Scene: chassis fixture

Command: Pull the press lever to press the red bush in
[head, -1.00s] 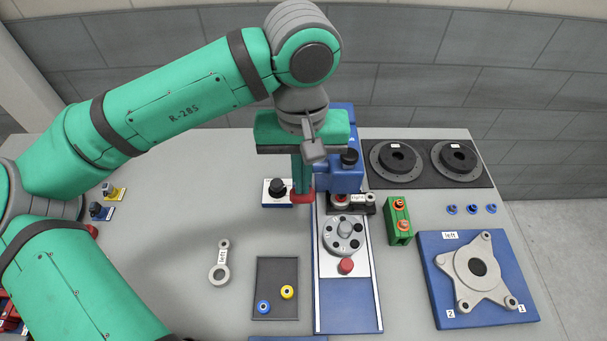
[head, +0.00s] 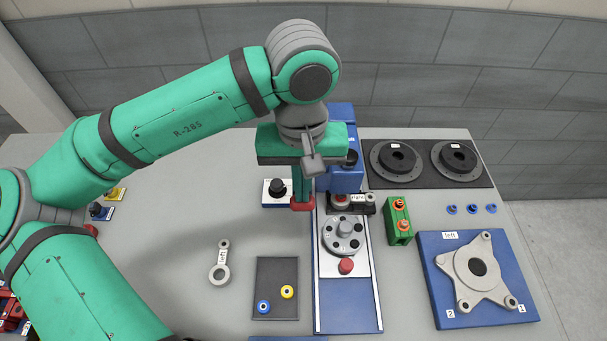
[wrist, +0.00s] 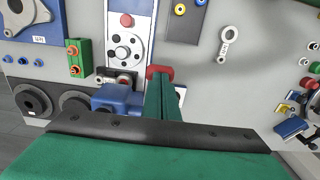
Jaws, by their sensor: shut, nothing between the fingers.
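The blue press (head: 344,178) stands at the back of a blue rail, with a black knob (head: 350,157) at its top, beside my gripper. The link labelled "right" (head: 364,201) lies under the press head. A red bush (head: 340,199) shows at the link's left end; how deep it sits cannot be told. My gripper (head: 302,205) points down, just left of the press head, its red fingertips together and empty. In the wrist view the fingertips (wrist: 160,73) show beside the blue press body (wrist: 118,97). I cannot tell whether they touch the press. Part of the press is hidden behind my gripper.
A white-and-blue block with a black knob (head: 278,188) stands close left of my fingers. A round indexing plate (head: 343,235) and a red button (head: 346,266) are in front. A green block (head: 398,220) stands right. The grey table left of the tray (head: 275,311) holds a link.

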